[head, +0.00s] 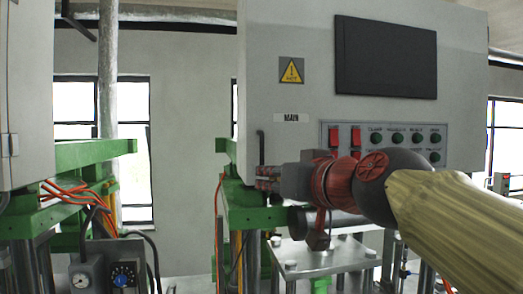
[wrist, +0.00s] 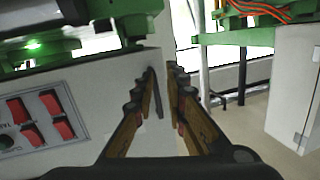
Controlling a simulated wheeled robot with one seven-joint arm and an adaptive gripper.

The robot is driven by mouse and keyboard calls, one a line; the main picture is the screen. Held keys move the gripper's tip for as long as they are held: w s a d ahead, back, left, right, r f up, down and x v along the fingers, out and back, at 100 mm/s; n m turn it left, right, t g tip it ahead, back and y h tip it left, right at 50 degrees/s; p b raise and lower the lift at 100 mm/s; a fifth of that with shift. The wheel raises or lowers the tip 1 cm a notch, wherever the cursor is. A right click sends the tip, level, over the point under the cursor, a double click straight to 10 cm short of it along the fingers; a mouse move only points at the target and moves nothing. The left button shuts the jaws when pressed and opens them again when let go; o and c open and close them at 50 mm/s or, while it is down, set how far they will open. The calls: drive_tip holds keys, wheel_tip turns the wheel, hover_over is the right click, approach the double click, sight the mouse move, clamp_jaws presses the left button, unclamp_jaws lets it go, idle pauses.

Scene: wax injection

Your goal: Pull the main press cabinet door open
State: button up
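The main press cabinet (head: 300,40) is a light grey box labelled MAIN, and its front door looks closed. A thin dark upright handle (head: 261,146) is at the lower left of its front. The cabinet face (wrist: 90,85) is on the left there.
The cabinet front carries a black screen (head: 386,57), a warning sign (head: 291,70) and a panel of red switches and green buttons (head: 385,138). Another grey cabinet (head: 27,90) stands at the left, over green frames (head: 95,150) with orange cables. A gap lies between the machines.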

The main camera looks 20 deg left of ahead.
sight(262, 151)
wheel_tip(262, 151, up, 5)
drive_tip(key=d+t, duration=0.1)
drive_tip(key=t, duration=0.1)
drive_tip(key=shift+n, duration=0.4)
drive_tip(key=p+x, duration=0.2)
drive_tip(key=x, duration=0.5)
drive_tip(key=shift+w+a, duration=0.2)
drive_tip(key=shift+w, duration=0.1)
drive_tip(key=shift+f, duration=0.1)
clamp_jaws()
